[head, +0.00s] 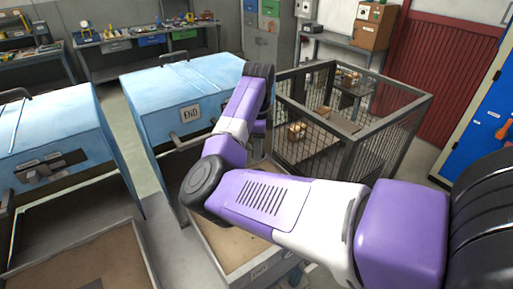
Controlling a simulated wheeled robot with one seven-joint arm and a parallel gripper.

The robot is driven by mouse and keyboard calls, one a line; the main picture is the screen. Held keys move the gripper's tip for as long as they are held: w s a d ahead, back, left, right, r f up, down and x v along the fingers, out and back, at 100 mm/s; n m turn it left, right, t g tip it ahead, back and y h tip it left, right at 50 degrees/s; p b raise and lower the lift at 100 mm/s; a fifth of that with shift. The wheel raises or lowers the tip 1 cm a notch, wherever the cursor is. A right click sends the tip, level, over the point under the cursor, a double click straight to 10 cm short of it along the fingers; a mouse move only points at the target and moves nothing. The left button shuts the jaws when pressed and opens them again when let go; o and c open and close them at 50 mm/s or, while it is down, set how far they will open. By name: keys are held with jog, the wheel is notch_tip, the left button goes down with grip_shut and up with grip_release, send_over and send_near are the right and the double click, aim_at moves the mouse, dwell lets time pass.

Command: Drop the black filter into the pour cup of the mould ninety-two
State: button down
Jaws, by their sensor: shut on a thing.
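My purple and white arm reaches from the lower right to the middle of the head view. Its far end bends down behind its own links, and my gripper is hidden there. I see no black filter; anything held is hidden too. No mould or pour cup can be made out. The arm covers part of the tray below it, so what stands there is partly hidden.
A blue box with a sign (190,113) stands behind a tray (213,243). A mesh cage (350,165) with small boxes stands right of the arm.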

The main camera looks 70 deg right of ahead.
jog(key=shift+f, duration=0.15)
jog(key=shift+f+b, duration=2.25)
jog(key=shift+f, duration=0.3)
jog(key=shift+f+b, duration=0.4)
jog(key=shift+f, duration=1.05)
jog(key=c, duration=0.8)
grip_release()
jog(key=shift+r+b, duration=0.45)
jog(key=shift+r, duration=3.45)
